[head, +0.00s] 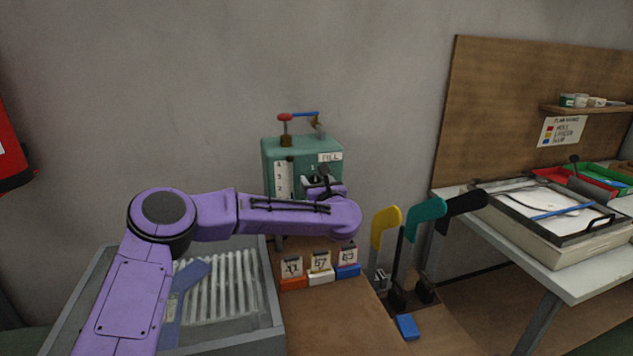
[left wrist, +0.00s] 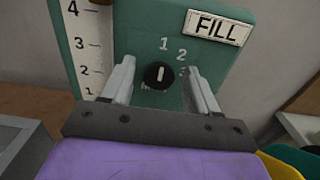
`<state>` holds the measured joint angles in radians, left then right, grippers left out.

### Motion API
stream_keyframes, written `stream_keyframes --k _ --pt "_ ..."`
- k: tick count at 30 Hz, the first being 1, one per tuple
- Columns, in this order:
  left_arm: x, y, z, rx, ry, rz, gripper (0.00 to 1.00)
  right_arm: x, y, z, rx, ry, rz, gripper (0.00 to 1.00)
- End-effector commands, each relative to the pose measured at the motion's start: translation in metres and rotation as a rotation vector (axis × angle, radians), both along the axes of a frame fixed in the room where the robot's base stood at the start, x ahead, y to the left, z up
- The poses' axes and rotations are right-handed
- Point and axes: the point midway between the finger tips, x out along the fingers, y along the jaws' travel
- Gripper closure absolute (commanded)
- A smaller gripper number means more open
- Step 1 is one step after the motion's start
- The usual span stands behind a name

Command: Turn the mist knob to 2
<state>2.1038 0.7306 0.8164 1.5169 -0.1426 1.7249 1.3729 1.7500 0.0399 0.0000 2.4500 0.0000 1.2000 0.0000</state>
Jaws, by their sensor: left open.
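The mist knob (left wrist: 158,75) is a small round black knob with a white pointer line on the front of the green box (head: 300,147). In the left wrist view the pointer stands close to upright, toward the printed 1. The 2 is up and right of the knob, and a partly hidden 3 is at the right finger. My left gripper (left wrist: 160,68) is open, with one finger on each side of the knob and gaps visible between. It also shows at the box front in the head view (head: 320,184), where the knob is hidden. My right gripper is not in view.
A numbered gauge (head: 283,178) and FILL label (head: 330,157) are on the box. Tagged blocks (head: 320,277) sit below. A ribbed grey bin (head: 265,330) is left; a white table (head: 575,275) is far right.

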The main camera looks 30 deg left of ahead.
Motion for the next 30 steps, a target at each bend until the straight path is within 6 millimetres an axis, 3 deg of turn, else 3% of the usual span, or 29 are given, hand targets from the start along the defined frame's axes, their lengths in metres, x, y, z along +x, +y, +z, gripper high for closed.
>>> stream_keyframes --k 2,6,7,19,30 --pt "0.000 0.000 0.000 0.000 0.000 0.000 0.44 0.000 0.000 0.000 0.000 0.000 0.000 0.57" --pt "0.000 0.000 0.000 0.000 0.000 0.000 0.89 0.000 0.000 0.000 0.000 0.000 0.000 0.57" --pt "0.000 0.000 0.000 0.000 0.000 0.000 0.95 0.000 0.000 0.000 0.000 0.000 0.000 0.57" --pt "0.000 -0.001 0.000 0.047 0.052 0.000 0.95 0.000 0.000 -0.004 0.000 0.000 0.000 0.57" --pt "0.001 -0.002 0.000 0.231 0.267 0.000 0.95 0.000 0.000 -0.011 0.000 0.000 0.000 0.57"
